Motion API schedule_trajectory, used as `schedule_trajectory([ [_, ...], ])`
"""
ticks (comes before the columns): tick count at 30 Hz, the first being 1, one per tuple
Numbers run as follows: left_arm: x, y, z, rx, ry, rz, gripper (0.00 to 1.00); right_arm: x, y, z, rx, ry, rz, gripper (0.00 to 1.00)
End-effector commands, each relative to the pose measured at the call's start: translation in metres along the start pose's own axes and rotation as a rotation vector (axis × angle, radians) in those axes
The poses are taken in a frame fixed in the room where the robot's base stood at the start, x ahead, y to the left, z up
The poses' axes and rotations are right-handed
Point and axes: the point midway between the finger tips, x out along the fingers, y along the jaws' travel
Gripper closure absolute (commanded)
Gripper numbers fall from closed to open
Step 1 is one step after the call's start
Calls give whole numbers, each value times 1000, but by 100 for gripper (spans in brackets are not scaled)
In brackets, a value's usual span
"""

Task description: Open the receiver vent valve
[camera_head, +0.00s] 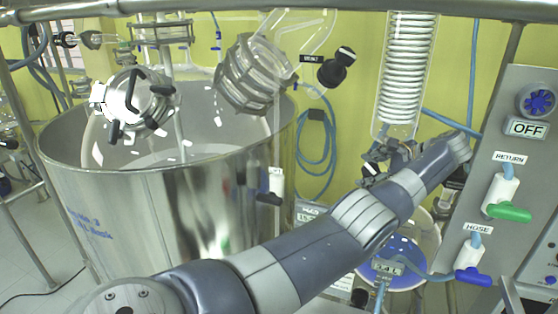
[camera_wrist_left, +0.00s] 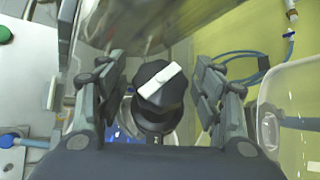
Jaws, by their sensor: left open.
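In the left wrist view a black faceted valve knob (camera_wrist_left: 160,88) with a white bar on its top lies between the fingers of my left gripper (camera_wrist_left: 160,76). The white bar runs diagonally, from lower left to upper right. The fingers stand open on both sides, with a visible gap to the knob on each side. In the head view my left gripper (camera_head: 378,161) is just below the coiled glass condenser (camera_head: 403,75), at the end of my arm. My right gripper is not in view.
A labelled black knob (camera_head: 335,69) hangs by the glassware in the upper middle. A large steel vessel (camera_head: 170,215) fills the left. A panel (camera_head: 525,150) with green and blue valve handles stands at right.

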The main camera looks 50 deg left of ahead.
Motion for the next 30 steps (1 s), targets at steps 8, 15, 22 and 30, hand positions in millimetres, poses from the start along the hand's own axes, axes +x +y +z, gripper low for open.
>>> schedule_trajectory([
  [8,1,1,0,42,-1,-69,39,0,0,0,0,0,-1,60],
  [15,1,1,0,95,-1,-153,39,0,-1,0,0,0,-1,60],
  [22,1,0,0,158,-1,-255,39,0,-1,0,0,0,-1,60],
  [30,1,1,0,250,-2,-399,39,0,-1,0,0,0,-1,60],
])
